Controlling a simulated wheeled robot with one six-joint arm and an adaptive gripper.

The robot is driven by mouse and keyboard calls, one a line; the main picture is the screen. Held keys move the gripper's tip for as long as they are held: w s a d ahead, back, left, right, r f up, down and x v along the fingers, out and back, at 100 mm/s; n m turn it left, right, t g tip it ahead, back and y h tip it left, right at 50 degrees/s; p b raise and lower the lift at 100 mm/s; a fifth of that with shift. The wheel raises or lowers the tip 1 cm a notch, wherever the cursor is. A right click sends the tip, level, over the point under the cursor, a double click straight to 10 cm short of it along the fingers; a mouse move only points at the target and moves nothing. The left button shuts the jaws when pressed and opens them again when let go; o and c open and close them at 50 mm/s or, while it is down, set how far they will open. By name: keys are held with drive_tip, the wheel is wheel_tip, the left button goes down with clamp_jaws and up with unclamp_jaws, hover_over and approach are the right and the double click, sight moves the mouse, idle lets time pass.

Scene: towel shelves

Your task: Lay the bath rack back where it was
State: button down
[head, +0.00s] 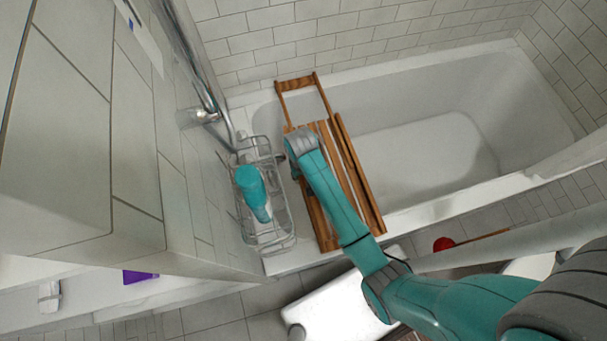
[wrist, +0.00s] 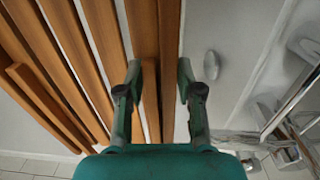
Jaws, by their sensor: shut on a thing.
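The wooden slatted bath rack (head: 361,181) lies across the left end of the white bathtub (head: 490,190) in the head view, spanning from the back wall side to the front rim. Its slats (wrist: 93,40) fill the left and middle of the wrist view. My gripper (wrist: 158,85) is shut on one of the rack's slats, with a finger on either side of it. In the head view my arm covers part of the rack and hides the fingertips. I cannot tell whether the rack touches both rims.
A wire caddy (head: 275,238) with a teal bottle (head: 252,190) stands close left of the rack. A metal shower pipe (head: 190,55) runs along the left wall. The right part of the tub is empty. A red round object (head: 443,244) lies beyond the front rim.

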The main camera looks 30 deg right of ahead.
drive_tip(key=shift+f, duration=0.1)
drive_tip(key=c, duration=0.7)
unclamp_jaws()
drive_tip(key=shift+s, duration=0.1)
drive_tip(key=r, duration=1.2)
drive_tip(key=shift+a, duration=0.2)
